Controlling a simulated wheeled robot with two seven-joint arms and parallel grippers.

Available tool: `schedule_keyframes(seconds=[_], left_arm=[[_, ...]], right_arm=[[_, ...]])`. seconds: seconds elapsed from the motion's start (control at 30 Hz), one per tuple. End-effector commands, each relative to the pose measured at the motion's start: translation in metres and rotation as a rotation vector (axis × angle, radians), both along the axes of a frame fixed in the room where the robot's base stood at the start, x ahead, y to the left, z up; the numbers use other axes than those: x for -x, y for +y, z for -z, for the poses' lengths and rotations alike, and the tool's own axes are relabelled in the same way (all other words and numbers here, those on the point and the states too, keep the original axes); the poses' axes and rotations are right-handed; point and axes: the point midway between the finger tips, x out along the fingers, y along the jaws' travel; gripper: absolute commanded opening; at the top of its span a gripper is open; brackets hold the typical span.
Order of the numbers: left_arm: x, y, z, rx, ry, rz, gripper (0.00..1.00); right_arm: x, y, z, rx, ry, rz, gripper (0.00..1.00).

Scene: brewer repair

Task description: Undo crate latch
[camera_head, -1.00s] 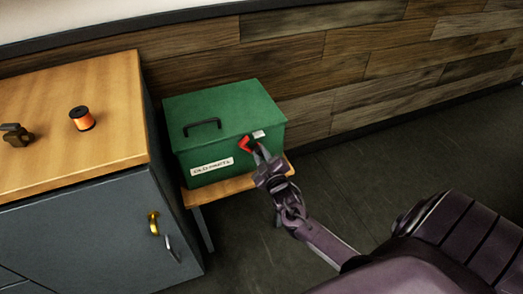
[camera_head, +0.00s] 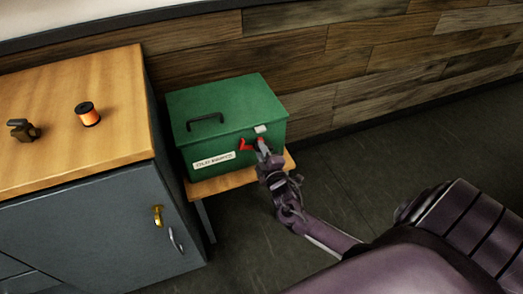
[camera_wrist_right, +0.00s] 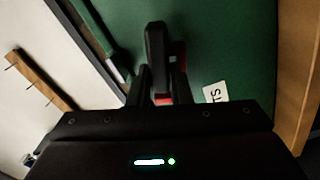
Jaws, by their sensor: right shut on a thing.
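The green crate (camera_head: 222,118) stands on a small wooden stand, its lid down. A red latch (camera_head: 246,145) is on the front face near the right end, below a pale catch (camera_head: 261,129) at the lid edge. My right gripper (camera_head: 262,146) is at the front face, shut on the red latch and hiding part of it. In the right wrist view, the dark fingers (camera_wrist_right: 158,60) stand against the green face, with bits of the red latch (camera_wrist_right: 162,99) showing around them. My left gripper is out of view.
A black handle (camera_head: 205,121) is on the crate lid, and a white label (camera_head: 213,160) on its front. A grey cabinet (camera_head: 90,220) with a wooden top stands close on the left, holding an orange spool (camera_head: 88,114) and a brown object (camera_head: 23,130). Open floor lies right.

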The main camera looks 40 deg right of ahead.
Motion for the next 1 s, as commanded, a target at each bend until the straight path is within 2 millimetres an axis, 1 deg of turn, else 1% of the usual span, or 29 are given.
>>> schedule_keyframes(seconds=[0.33,0.37,0.5,0.73,0.83,0.93,1.0], left_arm=[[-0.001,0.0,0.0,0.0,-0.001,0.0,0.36],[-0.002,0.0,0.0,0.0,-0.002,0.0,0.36],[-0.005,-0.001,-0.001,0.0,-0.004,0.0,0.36],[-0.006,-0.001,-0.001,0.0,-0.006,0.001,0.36],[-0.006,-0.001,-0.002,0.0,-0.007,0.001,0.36],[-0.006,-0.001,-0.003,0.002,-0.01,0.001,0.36],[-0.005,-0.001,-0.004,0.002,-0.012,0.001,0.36]], right_arm=[[0.001,0.0,0.002,0.008,0.006,-0.001,0.0],[0.001,0.0,0.002,0.008,0.006,-0.001,0.21],[0.001,0.0,0.001,0.006,0.004,-0.001,0.39],[0.0,0.0,0.001,0.004,0.003,-0.001,0.4],[0.003,0.001,0.001,0.004,0.003,-0.001,0.4],[0.014,0.003,0.001,0.004,0.005,-0.001,0.4],[0.026,0.006,0.001,0.004,0.005,-0.003,0.4]])
